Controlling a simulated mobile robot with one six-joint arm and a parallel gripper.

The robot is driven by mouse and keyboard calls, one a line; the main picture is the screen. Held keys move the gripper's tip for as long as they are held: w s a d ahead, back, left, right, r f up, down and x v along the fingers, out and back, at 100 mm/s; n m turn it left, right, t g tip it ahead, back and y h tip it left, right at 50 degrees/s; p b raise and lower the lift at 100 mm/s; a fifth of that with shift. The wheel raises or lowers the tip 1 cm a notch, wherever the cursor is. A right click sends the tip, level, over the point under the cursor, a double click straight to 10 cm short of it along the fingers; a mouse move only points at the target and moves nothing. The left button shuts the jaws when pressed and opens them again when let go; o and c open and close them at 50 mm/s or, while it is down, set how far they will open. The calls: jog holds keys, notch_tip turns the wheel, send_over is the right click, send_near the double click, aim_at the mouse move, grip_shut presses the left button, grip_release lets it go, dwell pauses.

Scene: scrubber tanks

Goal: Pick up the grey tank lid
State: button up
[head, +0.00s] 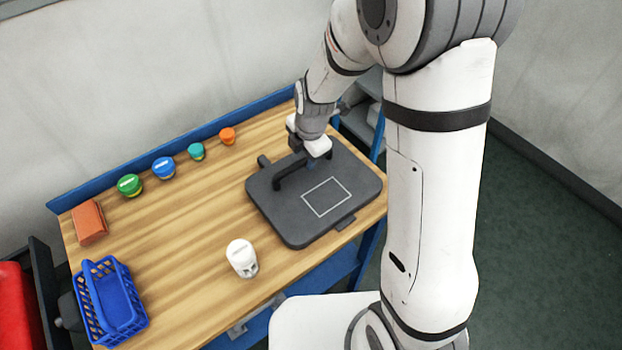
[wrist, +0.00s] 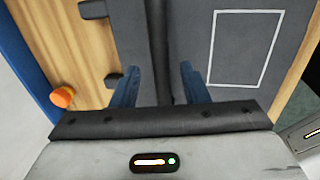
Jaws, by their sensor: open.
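The grey tank lid (head: 270,210) lies flat on the right part of the wooden bench in the head view. It has a raised dark bar handle (head: 288,171), a white outlined rectangle on top and tabs at its edges. My gripper (head: 311,160) is over the lid at the handle's far end, partly hidden by my wrist. In the wrist view the lid (wrist: 205,50) fills the middle and right. The handle (wrist: 160,50) runs up between the two blue fingers of my gripper (wrist: 158,85). The fingers are apart, one on each side of the handle, with gaps visible.
The wooden bench (head: 190,240) has a blue back edge. Green (head: 130,185), blue (head: 163,168), teal (head: 196,151) and orange (head: 227,136) caps stand along the back.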

aim_at(303, 160)
jog(key=shift+w+a+f, duration=0.1)
jog(key=shift+a+f, duration=0.05)
jog(key=shift+f, duration=0.75)
jog(key=shift+w+a+f, duration=0.1)
jog(key=shift+a+f, duration=0.05)
jog(key=shift+f, duration=0.7)
jog(key=shift+s, duration=0.1)
jog(key=shift+c, duration=0.3)
grip_shut()
jog(key=shift+r, duration=0.1)
